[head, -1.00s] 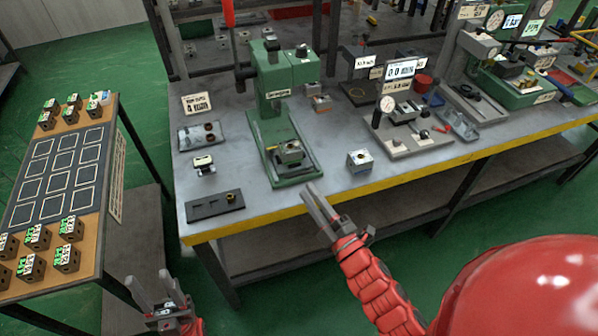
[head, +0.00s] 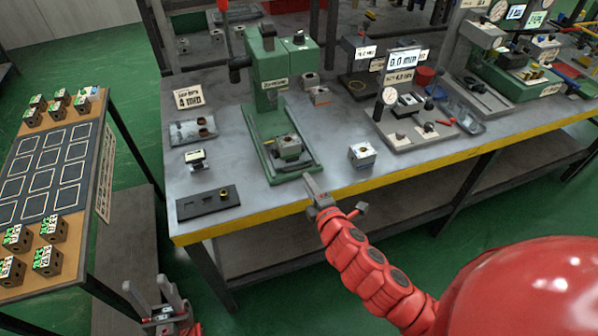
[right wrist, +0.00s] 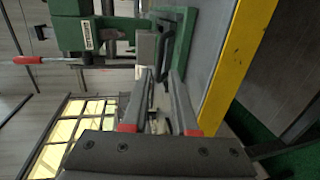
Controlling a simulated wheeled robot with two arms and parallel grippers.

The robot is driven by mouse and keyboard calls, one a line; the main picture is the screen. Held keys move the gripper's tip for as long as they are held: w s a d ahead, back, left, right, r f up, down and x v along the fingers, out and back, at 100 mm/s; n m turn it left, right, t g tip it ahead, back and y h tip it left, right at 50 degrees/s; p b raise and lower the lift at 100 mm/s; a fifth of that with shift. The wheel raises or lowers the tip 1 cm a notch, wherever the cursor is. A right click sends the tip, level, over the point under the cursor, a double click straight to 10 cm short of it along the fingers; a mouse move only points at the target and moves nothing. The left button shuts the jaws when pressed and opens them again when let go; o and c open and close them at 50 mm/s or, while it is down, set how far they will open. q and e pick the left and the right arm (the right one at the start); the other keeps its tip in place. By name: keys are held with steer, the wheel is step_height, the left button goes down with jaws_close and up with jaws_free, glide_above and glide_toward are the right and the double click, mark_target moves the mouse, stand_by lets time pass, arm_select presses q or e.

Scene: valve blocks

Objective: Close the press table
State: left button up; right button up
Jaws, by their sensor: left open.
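The green press (head: 283,75) stands on the bench, with its low green base (head: 312,168) towards the front edge. A grey block (head: 287,148) with a round hole in its top sits on that base, forward of the press column; the press also shows in the right wrist view (right wrist: 70,30). My right gripper (head: 314,185) is just in front of the base, near the yellow bench edge. Its fingers are apart in the right wrist view (right wrist: 158,75), empty, pointing at the press base. My left gripper (head: 150,294) is open and empty, low at the left, off the bench.
A loose valve block (head: 362,155) stands right of the press. A dark plate (head: 208,202) and a small tray (head: 192,132) lie to its left. A gauge stand (head: 410,120) is further right. A side table (head: 75,240) with several blocks is at the left.

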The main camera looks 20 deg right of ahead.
mark_target(299, 168)
steer(key=x, duration=0.7)
steer(key=shift+w, duration=0.1)
steer(key=shift+w+f, duration=0.2)
steer(key=shift+w, duration=0.35)
steer(key=shift+c, duration=0.4)
jaws_close()
stand_by(0.4)
